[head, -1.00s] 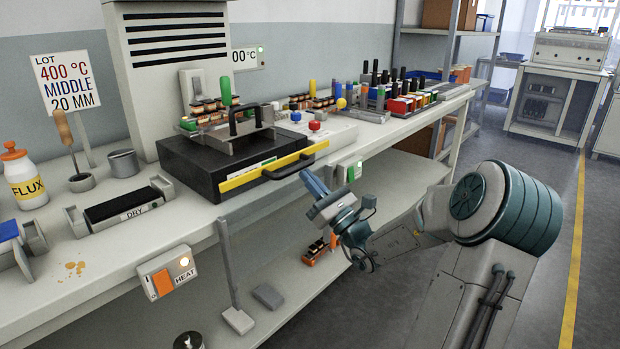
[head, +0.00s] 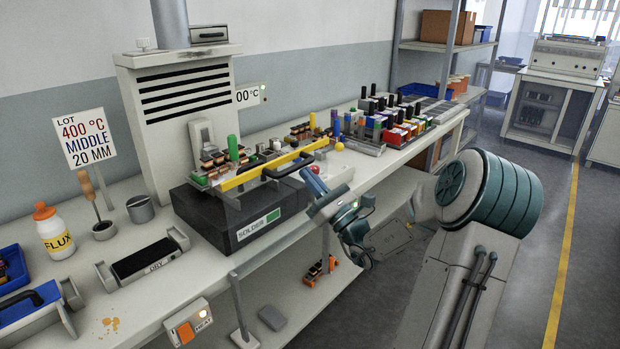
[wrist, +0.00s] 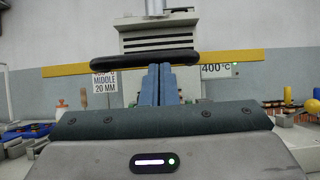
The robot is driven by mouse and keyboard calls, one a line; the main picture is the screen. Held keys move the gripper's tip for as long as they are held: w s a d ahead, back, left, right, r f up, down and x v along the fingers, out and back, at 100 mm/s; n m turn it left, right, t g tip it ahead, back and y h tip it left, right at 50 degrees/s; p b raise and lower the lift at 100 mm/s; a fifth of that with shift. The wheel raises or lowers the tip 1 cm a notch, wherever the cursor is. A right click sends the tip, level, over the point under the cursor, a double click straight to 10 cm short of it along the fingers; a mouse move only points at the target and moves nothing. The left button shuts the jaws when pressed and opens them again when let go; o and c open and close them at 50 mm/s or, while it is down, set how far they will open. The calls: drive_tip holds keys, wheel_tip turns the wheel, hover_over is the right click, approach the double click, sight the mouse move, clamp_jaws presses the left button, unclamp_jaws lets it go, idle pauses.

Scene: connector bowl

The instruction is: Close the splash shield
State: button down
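The splash shield shows as a yellow edge bar (head: 250,175) with a black handle (head: 287,168), at the solder bath (head: 235,218) in the head view. The bar stands above the bath's top front edge, and the front label SOLDER is in plain sight. In the wrist view the yellow bar (wrist: 230,57) crosses the picture, with the black handle (wrist: 145,58) before it.
A HEAT switch box (head: 188,325) is on the bench front. A DRY station (head: 145,262), flux bottle (head: 53,235) and grey cup (head: 140,209) stand left of the bath. Connector racks (head: 400,130) fill the bench to the right. The floor right of my arm is clear.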

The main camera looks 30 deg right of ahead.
drive_tip(key=shift+r+p, duration=1.25)
drive_tip(key=shift+r, duration=0.65)
